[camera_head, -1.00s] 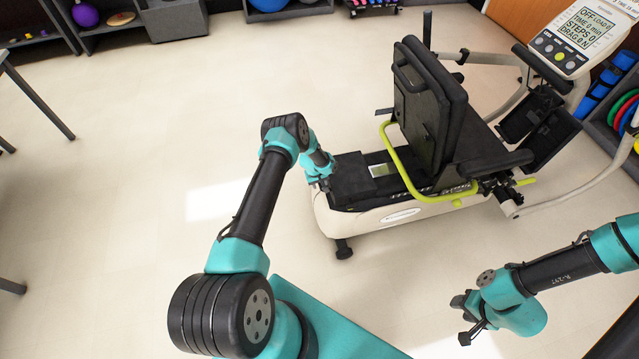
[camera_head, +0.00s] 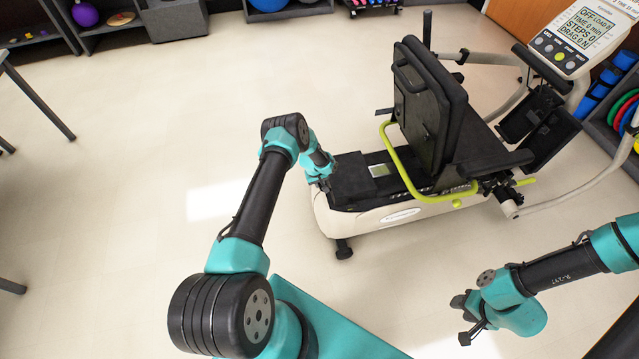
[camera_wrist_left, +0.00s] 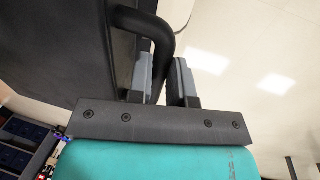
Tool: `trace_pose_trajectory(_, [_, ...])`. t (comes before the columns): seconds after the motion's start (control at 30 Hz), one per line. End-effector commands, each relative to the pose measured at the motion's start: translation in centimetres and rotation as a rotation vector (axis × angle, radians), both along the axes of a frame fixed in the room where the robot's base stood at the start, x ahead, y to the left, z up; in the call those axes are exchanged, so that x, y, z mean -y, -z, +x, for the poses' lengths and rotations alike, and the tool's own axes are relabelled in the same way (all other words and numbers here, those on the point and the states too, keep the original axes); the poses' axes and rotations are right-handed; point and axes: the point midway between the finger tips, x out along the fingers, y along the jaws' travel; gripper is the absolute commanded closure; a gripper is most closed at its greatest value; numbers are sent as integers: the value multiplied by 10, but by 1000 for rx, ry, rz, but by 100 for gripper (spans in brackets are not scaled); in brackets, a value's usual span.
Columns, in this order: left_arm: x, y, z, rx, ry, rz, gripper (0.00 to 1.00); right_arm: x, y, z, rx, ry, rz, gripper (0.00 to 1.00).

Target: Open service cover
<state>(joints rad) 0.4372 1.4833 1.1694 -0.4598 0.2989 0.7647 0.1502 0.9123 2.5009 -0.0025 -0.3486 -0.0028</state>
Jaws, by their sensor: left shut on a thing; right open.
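The recumbent stepper (camera_head: 400,214) stands on the floor at centre right. A dark service cover (camera_head: 352,176) lies on top of its near left end, and its dark panel fills the upper left of the left wrist view (camera_wrist_left: 60,45). A black curved handle (camera_wrist_left: 150,28) sticks out from the panel. My left gripper (camera_head: 323,182) is at the left end of the cover. Its fingers (camera_wrist_left: 164,80) are shut on the handle, with the bar passing between them. My right gripper (camera_head: 466,320) is open and empty over the floor in front of the stepper.
The black seat (camera_head: 425,105) and a yellow-green lever (camera_head: 405,178) stand right of the cover. A small display (camera_head: 381,170) sits beside the cover. The console (camera_head: 570,40) is at the upper right. The floor (camera_head: 120,200) on the left is clear.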

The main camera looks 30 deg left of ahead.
Motion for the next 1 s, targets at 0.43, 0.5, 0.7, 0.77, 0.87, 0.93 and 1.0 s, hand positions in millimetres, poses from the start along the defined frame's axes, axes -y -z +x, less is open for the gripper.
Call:
trace_pose_trajectory(0.43, [2,-10,2,-25,2,25,100,0,0,0,0,0,0,57])
trace_pose_trajectory(0.5, [3,-13,3,-35,3,35,100,0,0,0,0,0,0,57])
trace_pose_trajectory(0.7, [7,-26,7,-76,3,73,100,0,0,0,0,0,0,57])
trace_pose_trajectory(0.77, [8,-32,9,-89,3,88,100,0,0,0,0,0,0,57])
trace_pose_trajectory(0.87, [11,-40,11,-117,2,113,100,0,0,0,0,0,0,57])
trace_pose_trajectory(0.93, [14,-47,14,-138,3,134,100,0,0,0,0,0,0,57])
trace_pose_trajectory(1.0, [17,-55,17,-162,3,157,100,0,0,0,0,0,0,57])
